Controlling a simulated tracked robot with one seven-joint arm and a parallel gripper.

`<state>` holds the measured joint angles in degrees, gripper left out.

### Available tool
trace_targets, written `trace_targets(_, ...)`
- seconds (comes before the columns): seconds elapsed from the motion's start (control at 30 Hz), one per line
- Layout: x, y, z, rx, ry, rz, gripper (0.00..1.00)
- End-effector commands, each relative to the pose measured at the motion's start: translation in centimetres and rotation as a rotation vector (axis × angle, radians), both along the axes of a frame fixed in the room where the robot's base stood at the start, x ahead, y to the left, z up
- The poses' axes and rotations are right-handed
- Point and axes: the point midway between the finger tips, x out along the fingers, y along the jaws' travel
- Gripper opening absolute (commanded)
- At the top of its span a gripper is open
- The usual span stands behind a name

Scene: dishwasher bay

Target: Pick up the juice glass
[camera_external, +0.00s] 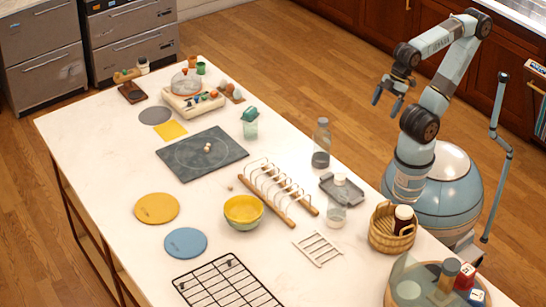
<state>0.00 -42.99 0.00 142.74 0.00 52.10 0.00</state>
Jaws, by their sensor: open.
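I cannot tell for sure which thing is the juice glass. A small clear glass (250,130) with something green at its top stands on the white table (90,150), right of the dark slate board. Another clear, glass-like thing (408,288) is on the round tray (390,299) at the lower right, partly cut off by the picture's edge. My gripper (386,102) is open and empty, raised beyond the table's right edge, well apart from both.
A black wire rack (225,285) lies in front. The table's left part is clear.

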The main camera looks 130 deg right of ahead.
Motion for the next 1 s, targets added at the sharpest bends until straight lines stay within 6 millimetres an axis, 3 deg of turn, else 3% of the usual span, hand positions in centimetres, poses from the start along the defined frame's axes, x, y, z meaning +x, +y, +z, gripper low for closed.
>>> trace_targets(0.5, 0.0, 0.0, 11.0, 0.0, -0.003, 0.0, 0.98)
trace_targets(0.87, 5.1, 1.6, 9.3, 0.018, -0.025, -0.127, 0.98)
trace_targets(1.0, 7.9, 2.2, 8.3, 0.038, -0.038, -0.193, 0.98)
